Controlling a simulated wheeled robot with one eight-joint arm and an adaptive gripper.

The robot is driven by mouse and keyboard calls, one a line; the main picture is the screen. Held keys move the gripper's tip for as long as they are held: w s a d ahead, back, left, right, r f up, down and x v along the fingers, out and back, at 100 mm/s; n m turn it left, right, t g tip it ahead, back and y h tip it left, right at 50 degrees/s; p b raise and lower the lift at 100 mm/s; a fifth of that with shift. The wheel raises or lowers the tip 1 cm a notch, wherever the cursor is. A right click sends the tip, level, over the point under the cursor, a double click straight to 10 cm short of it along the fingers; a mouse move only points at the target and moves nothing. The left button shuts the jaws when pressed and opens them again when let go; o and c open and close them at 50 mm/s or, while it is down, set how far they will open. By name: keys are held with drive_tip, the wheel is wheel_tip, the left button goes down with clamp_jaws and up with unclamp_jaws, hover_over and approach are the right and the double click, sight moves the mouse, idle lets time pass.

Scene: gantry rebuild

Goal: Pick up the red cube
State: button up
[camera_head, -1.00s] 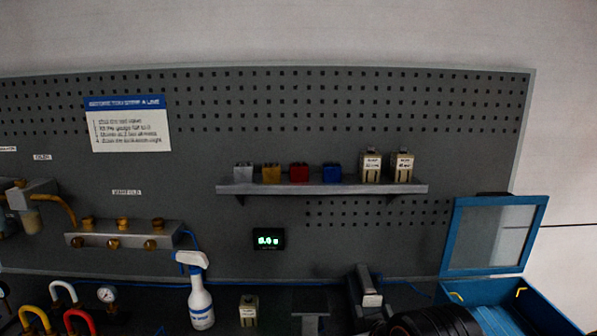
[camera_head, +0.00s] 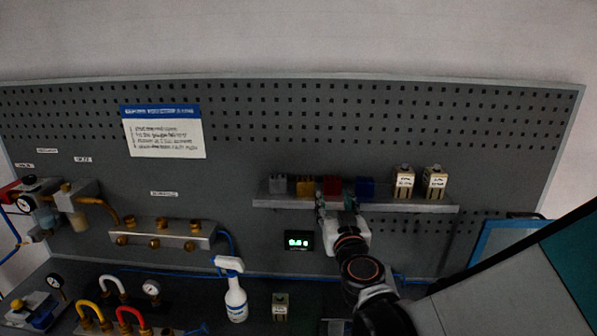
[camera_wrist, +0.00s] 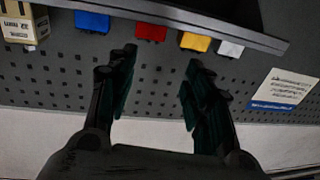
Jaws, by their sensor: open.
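The red cube (camera_head: 332,185) sits on the wall shelf (camera_head: 275,203), between a yellow cube (camera_head: 305,187) and a blue cube (camera_head: 365,188). In the wrist view the red cube (camera_wrist: 151,32) shows beyond my fingertips, a little above the gap between them. My gripper (camera_head: 338,206) is at the shelf's front, close to the red cube, and hides a bit of the shelf and cubes. In the wrist view my gripper (camera_wrist: 158,60) has its two dark fingers spread apart, with nothing between them.
A silver cube (camera_head: 277,185) stands at the shelf's left end. Two labelled beige blocks (camera_head: 404,182) stand at its right. Below are a small green display (camera_head: 297,240), a spray bottle (camera_head: 235,296) and a pipe manifold (camera_head: 160,235). A blue-framed lid (camera_head: 505,238) is at right.

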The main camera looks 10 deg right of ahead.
sight(332, 178)
drive_tip(key=shift+m+h, duration=0.4)
drive_tip(key=shift+h, duration=0.2)
drive_tip(key=w+d, duration=0.1)
drive_tip(key=w, duration=0.3)
drive_tip(key=w+d, duration=0.1)
drive_tip(key=w, duration=0.4)
drive_tip(key=w+d+p, duration=0.1)
drive_tip(key=w, duration=0.4)
drive_tip(key=shift+w+f, duration=0.2)
drive_tip(key=shift+f, duration=0.15)
drive_tip(key=shift+s, duration=0.1)
drive_tip(key=c, duration=0.9)
drive_tip(key=shift+r, duration=0.15)
